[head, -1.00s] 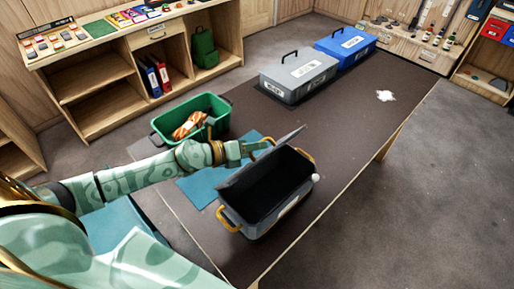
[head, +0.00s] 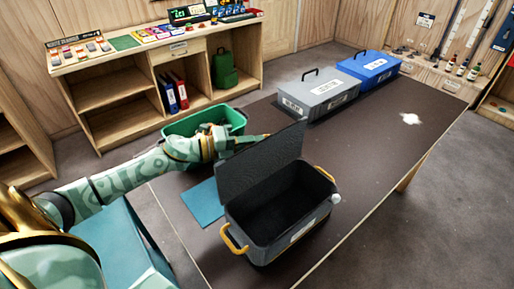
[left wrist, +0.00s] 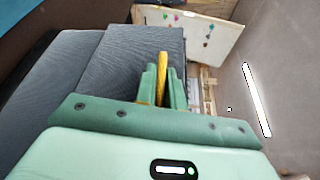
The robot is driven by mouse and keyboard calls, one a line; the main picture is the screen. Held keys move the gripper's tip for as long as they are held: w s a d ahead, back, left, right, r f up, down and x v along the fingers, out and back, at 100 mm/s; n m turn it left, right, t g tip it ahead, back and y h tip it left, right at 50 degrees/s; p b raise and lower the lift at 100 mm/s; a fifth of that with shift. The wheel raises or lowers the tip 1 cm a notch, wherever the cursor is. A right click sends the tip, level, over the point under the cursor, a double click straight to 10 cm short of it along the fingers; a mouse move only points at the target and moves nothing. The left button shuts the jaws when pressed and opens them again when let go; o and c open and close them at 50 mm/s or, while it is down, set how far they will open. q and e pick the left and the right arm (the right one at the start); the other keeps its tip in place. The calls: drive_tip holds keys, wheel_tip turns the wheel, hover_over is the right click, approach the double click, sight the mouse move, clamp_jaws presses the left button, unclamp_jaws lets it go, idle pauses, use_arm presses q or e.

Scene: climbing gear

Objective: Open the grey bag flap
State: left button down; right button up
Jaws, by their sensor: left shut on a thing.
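The grey bag (head: 275,232) stands on the dark table with yellow-orange handles at its ends. Its flap (head: 262,162) stands up steeply along the bag's left long side, and the dark inside shows empty. My left gripper (head: 240,140) is at the flap's upper edge, on the far side from the opening. In the left wrist view, my left fingers (left wrist: 162,88) are shut on a thin yellow tab (left wrist: 162,68) beside the grey flap (left wrist: 125,62). The flap hides part of the gripper's surroundings. My right gripper is in neither view.
A green crate (head: 172,130) stands close behind my left forearm. A blue-teal mat (head: 203,202) lies left of the bag. A grey box (head: 318,98) and a blue box (head: 368,68) stand at the table's far end.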

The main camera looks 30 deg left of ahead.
use_arm(q)
drive_tip(key=shift+a+f, duration=0.1)
drive_tip(key=shift+a, duration=0.05)
drive_tip(key=c, duration=1.5)
unclamp_jaws()
drive_tip(key=p+v, duration=0.1)
drive_tip(key=v, duration=1.5)
drive_tip(key=shift+a, duration=0.15)
